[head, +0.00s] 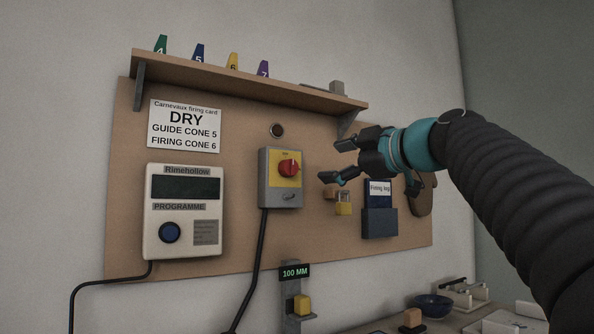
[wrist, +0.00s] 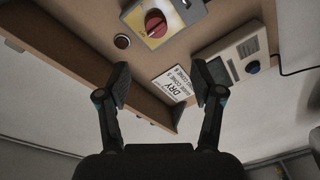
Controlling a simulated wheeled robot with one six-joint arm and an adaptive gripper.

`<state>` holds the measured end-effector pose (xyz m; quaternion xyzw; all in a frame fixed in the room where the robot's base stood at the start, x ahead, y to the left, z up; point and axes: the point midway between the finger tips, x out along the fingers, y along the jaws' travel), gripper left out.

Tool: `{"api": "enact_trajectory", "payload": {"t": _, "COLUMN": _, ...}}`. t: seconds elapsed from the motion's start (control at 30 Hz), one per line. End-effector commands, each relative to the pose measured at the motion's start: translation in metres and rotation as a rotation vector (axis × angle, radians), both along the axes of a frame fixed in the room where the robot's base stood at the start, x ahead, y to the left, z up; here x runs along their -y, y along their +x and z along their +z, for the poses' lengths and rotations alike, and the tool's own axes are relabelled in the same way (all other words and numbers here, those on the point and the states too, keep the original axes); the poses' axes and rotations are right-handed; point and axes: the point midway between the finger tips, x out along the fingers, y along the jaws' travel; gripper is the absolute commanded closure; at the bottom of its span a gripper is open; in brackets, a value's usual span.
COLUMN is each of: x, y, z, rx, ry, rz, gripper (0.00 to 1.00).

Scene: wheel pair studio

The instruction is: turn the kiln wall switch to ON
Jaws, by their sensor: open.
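The kiln wall switch (head: 281,178) is a grey box with a yellow plate and a red rotary knob (head: 289,168), mounted on the brown wall board. The knob also shows at the top of the wrist view (wrist: 156,23). Its ON and OFF marks are too small to read. My gripper (head: 335,161) is open and empty, to the right of the switch and apart from it in the head view. In the wrist view its two fingers (wrist: 161,85) are spread wide, with the knob beyond them and nothing between them.
A shelf (head: 250,82) with several numbered cones juts out above the switch. The Rimehollow controller (head: 183,211) is left of it. A yellow padlock (head: 343,208) and a firing log holder (head: 379,222) hang to the right. A black cable (head: 257,260) runs down from the switch.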

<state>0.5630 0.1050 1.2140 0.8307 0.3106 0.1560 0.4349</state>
Motion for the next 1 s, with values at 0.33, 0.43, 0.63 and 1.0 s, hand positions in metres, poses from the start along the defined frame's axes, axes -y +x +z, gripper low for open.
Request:
{"api": "enact_trajectory", "payload": {"t": 0.33, "x": -0.020, "y": 0.031, "z": 0.007, "rx": 0.019, "ry": -0.006, "rz": -0.002, "gripper": 0.33}}
{"api": "enact_trajectory", "payload": {"t": 0.43, "x": -0.032, "y": 0.045, "z": 0.007, "rx": 0.019, "ry": -0.007, "rz": -0.002, "gripper": 0.33}}
{"api": "enact_trajectory", "payload": {"t": 0.63, "x": -0.057, "y": 0.073, "z": 0.008, "rx": 0.019, "ry": -0.007, "rz": -0.002, "gripper": 0.33}}
{"api": "enact_trajectory", "payload": {"t": 1.0, "x": -0.085, "y": 0.103, "z": 0.005, "rx": 0.020, "ry": -0.007, "rz": -0.001, "gripper": 0.33}}
